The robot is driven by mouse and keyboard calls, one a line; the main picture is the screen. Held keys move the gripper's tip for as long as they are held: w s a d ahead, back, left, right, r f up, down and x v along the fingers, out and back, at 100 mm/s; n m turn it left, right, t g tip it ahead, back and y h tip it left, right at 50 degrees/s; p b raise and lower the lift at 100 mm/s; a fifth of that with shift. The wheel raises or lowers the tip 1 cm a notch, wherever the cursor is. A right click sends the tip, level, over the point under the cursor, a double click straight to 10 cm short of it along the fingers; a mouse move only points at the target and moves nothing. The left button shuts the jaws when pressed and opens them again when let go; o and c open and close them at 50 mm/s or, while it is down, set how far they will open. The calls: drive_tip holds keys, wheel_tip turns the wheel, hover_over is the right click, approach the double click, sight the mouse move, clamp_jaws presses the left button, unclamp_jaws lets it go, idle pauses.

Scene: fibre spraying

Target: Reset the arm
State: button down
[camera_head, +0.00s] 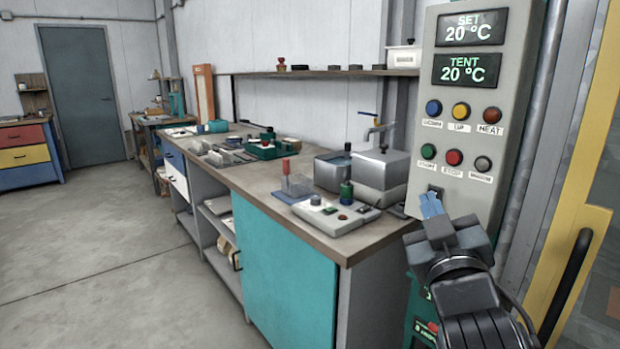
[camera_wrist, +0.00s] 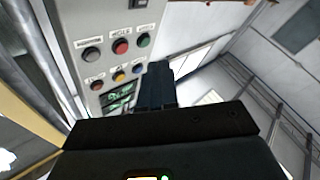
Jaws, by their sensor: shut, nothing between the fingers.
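My gripper (camera_head: 431,204) is at the lower right of the head view, pointing up with its blue fingers together and empty. Its fingers are in front of the lower part of a grey control panel (camera_head: 456,104). I cannot tell whether they touch it. In the wrist view the shut fingers (camera_wrist: 157,85) stand beside the panel (camera_wrist: 72,22), which shows at the upper left. The panel has two displays, both reading 20 °C, and two rows of coloured buttons. The red stop button (camera_head: 454,158) shows above my fingers.
A long workbench (camera_head: 243,186) with a teal front runs to the left of my arm. Grey boxes (camera_head: 380,168) and a small control unit (camera_head: 336,214) stand on its near end. A yellow door frame (camera_head: 585,150) is close on the right. The floor (camera_head: 110,260) at left is clear.

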drive_tip(key=s+f+g+y, duration=0.3)
drive_tip(key=s+f, duration=1.6)
drive_tip(key=s, duration=0.1)
drive_tip(key=s+d+f+m+g, duration=0.1)
drive_tip(key=s+m+g, duration=0.1)
drive_tip(key=s, duration=2.3)
drive_tip(key=shift+s+m+g, duration=0.3)
drive_tip(key=shift+m+g, duration=0.1)
drive_tip(key=shift+m, duration=0.5)
drive_tip(key=c, duration=1.8)
unclamp_jaws()
drive_tip(key=shift+d, duration=0.1)
drive_tip(key=shift+c, duration=0.2)
